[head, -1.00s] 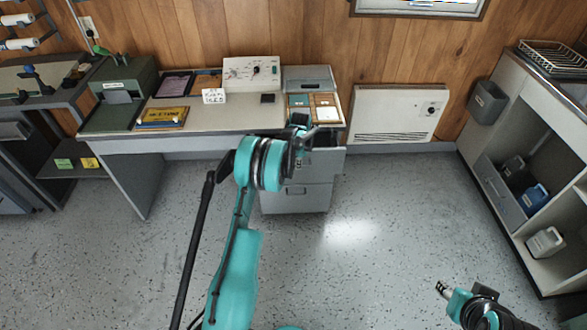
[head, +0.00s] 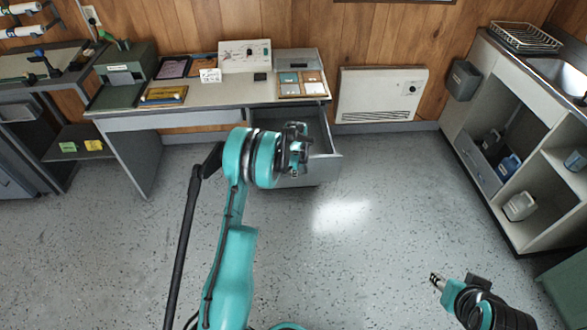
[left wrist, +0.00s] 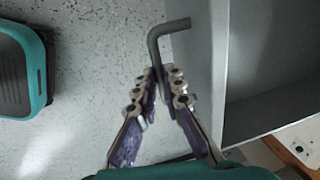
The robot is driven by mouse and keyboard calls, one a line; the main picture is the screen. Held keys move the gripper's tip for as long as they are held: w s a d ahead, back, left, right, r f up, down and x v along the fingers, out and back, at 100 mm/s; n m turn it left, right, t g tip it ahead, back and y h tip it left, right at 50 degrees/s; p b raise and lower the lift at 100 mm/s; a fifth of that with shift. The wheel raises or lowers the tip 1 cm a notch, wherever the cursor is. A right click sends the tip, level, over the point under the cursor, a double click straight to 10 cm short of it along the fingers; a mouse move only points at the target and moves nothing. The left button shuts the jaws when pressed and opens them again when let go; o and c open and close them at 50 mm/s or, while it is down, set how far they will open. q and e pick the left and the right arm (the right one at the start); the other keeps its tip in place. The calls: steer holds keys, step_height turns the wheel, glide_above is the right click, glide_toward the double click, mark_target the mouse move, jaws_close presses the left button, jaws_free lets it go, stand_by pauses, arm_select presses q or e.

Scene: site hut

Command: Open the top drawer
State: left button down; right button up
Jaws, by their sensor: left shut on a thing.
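The top drawer (head: 325,166) of the grey cabinet under the desk stands well out, and its empty-looking inside shows in the head view. In the left wrist view its pale front panel (left wrist: 202,65) runs beside the fingers, with the dark inside to the right. My left gripper (head: 297,155) is at the drawer front; in the left wrist view its fingers (left wrist: 162,85) are shut on the grey bent bar handle (left wrist: 170,28). My arm hides part of the drawer and cabinet. My right gripper (head: 437,281) is low at the right, away from the drawer, its fingers too small to judge.
A wall heater (head: 380,95) is right of the desk. A shelf unit with jugs (head: 520,206) stands at the far right. The floor in front of the drawer is clear.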

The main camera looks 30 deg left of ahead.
arm_select(q)
steer(key=c, duration=1.6)
jaws_free()
step_height(320, 180, up, 12)
steer(key=s+d, duration=0.1)
steer(key=shift+s, duration=0.4)
steer(key=shift+d+f, duration=0.1)
